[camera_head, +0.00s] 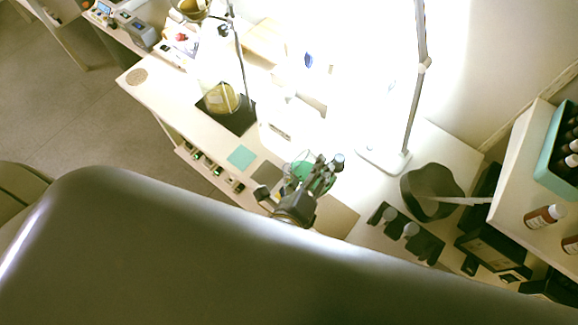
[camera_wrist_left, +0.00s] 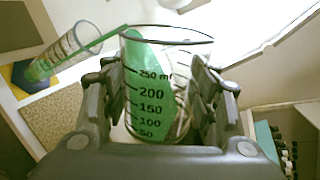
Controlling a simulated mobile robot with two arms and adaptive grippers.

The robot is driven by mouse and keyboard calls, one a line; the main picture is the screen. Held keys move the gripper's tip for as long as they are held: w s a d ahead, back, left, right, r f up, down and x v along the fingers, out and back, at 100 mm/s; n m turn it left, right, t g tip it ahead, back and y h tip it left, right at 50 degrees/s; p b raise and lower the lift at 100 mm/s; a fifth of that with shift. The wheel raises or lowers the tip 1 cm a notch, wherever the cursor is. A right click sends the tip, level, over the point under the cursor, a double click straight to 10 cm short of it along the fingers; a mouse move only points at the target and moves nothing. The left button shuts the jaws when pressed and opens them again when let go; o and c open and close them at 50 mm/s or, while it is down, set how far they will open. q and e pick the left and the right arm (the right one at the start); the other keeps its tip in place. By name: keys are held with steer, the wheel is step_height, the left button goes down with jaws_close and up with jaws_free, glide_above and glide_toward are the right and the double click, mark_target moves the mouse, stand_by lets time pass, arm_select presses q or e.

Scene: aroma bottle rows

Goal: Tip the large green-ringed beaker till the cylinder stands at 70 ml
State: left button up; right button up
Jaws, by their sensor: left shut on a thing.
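The large beaker (camera_wrist_left: 152,108) fills the middle of the left wrist view, with black marks from 50 to 250 ml. Green liquid lies along its left side with a slanted edge, so the beaker looks tilted. My left gripper (camera_wrist_left: 165,95) is shut on it, a finger on each side. The graduated cylinder (camera_wrist_left: 62,52) is at upper left on a blue base. A green streak joins the beaker's rim and the cylinder's mouth; its level cannot be read. In the head view my left gripper (camera_head: 318,182) is beside a green patch of the beaker (camera_head: 301,169). My right gripper is not in view.
A flask (camera_head: 221,98) stands on a dark plate at the back left. A teal mat (camera_head: 241,157) lies left of my gripper. A lamp base (camera_head: 384,160) and a dark lobed container (camera_head: 432,190) are to the right. Strong glare hides the bench's back.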

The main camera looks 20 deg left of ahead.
arm_select(q)
steer(key=shift+r, duration=0.1)
stand_by(0.3)
steer(key=shift+f+n+h+p, duration=0.2)
steer(key=shift+n+h+p, duration=0.15)
steer(key=shift+n, duration=0.15)
stand_by(1.4)
stand_by(1.5)
stand_by(0.4)
steer(key=shift+f+m+y, duration=0.3)
steer(key=shift+m+y, duration=0.15)
steer(key=shift+m, duration=0.25)
steer(key=shift+d+m, duration=0.1)
steer(key=shift+m, duration=0.2)
